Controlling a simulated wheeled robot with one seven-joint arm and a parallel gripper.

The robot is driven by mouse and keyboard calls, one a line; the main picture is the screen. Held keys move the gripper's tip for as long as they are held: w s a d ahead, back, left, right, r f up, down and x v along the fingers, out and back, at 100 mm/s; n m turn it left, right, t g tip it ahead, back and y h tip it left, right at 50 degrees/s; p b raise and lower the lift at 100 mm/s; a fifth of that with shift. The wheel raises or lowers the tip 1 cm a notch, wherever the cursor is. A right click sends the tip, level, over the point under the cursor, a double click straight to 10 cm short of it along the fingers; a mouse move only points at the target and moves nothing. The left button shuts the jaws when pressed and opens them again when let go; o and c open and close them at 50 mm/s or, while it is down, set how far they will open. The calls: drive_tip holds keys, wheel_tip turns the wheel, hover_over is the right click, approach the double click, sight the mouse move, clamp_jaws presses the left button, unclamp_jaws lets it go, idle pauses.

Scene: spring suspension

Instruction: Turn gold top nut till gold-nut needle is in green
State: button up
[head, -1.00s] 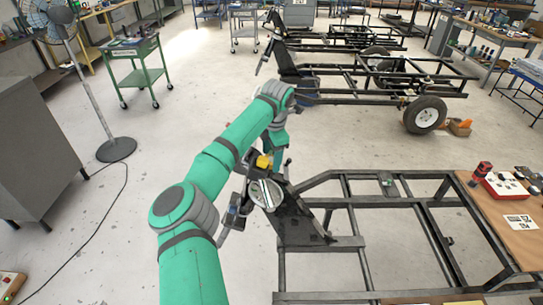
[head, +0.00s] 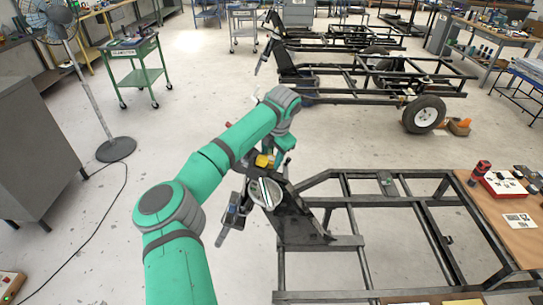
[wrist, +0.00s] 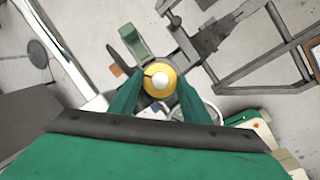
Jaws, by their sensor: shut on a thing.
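The gold top nut (wrist: 154,70) sits between the green fingers of my gripper (wrist: 160,84) in the wrist view, with a pale round end at its middle. My gripper is shut on it, one finger on each side. In the head view the gold nut (head: 263,161) shows at the top of the dark spring suspension assembly (head: 296,217), beside my wrist. A round white-faced gauge (head: 260,194) is just below the nut. Its needle and any green zone are too small to read. In the wrist view my fingers hide part of the gauge.
A black frame (head: 345,243) extends to the right of the assembly. A fan (head: 95,95), a green cart (head: 138,75) and a grey cabinet (head: 35,140) are at left, with open floor between.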

drive_tip(key=n, duration=0.2)
drive_tip(key=n+t+y, duration=0.1)
drive_tip(key=n, duration=0.2)
drive_tip(key=shift+s+d+f+y, duration=0.1)
drive_tip(key=shift+s+f+y, duration=0.05)
drive_tip(key=shift+y, duration=0.15)
drive_tip(key=n, duration=0.2)
drive_tip(key=n+y, duration=0.1)
drive_tip(key=n, duration=0.2)
drive_tip(key=shift+d+y, duration=0.15)
drive_tip(key=shift+y, duration=0.15)
drive_tip(key=o, duration=1.1)
drive_tip(key=shift+c, duration=0.2)
drive_tip(key=shift+d, duration=0.1)
drive_tip(key=v, duration=1)
drive_tip(key=shift+s+d+r, duration=0.15)
drive_tip(key=shift+s+r, duration=0.1)
drive_tip(key=shift+r, duration=0.1)
